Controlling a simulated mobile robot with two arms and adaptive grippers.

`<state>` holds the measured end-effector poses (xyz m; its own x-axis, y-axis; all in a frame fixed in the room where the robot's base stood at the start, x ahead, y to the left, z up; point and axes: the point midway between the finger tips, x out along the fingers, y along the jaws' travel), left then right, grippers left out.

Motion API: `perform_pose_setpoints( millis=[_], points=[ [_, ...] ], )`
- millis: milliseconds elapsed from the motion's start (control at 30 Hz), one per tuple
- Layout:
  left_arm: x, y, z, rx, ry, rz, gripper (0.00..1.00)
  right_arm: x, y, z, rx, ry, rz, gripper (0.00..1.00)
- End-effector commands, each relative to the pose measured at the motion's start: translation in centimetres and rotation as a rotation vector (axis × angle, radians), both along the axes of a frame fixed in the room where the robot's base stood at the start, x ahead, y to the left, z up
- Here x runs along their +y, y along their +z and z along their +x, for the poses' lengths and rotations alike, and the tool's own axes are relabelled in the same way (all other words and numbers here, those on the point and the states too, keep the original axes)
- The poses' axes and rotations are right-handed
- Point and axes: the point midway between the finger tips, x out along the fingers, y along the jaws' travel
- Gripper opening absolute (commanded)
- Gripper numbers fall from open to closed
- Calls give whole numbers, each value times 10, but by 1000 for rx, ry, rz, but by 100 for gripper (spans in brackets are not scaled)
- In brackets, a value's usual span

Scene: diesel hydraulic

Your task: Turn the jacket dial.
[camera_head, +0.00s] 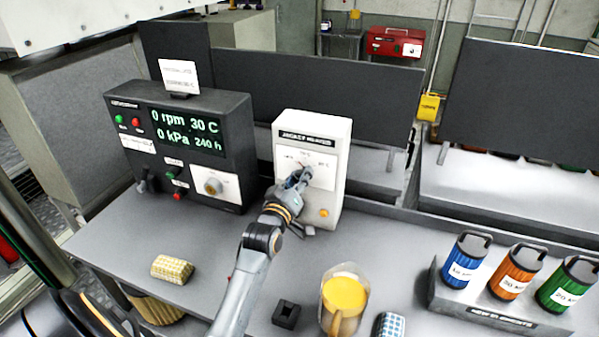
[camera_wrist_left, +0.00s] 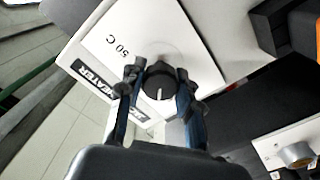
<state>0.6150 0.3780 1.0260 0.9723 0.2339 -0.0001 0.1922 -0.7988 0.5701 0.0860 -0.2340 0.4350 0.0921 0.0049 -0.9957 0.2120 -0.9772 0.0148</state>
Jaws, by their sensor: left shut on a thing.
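The jacket heater (camera_head: 327,140) is a white upright box on the bench, with a label plate on its front and an orange light low on its face. In the left wrist view the jacket dial (camera_wrist_left: 160,84) is a round black knob with a white pointer line, beside a "50 C" mark. My left gripper (camera_head: 299,178) is at the front of the heater. In the wrist view the two fingers of my left gripper (camera_wrist_left: 160,80) stand on either side of the dial, shut on it. My right gripper is not in view.
A black control panel (camera_head: 180,140) with a green display stands left of the heater. A yellow-filled jug (camera_head: 343,298), a small black block (camera_head: 286,314) and a yellow-patterned pad (camera_head: 172,269) are on the bench.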

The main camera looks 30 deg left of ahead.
Motion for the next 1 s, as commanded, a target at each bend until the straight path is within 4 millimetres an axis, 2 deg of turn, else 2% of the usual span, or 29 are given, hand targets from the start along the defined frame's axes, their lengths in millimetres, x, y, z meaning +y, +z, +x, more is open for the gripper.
perform_pose_setpoints(
  millis=[100, 400, 1000],
  points=[
    [0, 2, 0, -19, 1, -82, 2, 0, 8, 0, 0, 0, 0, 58],
    [1, 1, 0, -52, 1, -214, 2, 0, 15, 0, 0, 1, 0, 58],
    [1, 0, 0, -62, 0, -253, 3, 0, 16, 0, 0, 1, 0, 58]
  ],
)
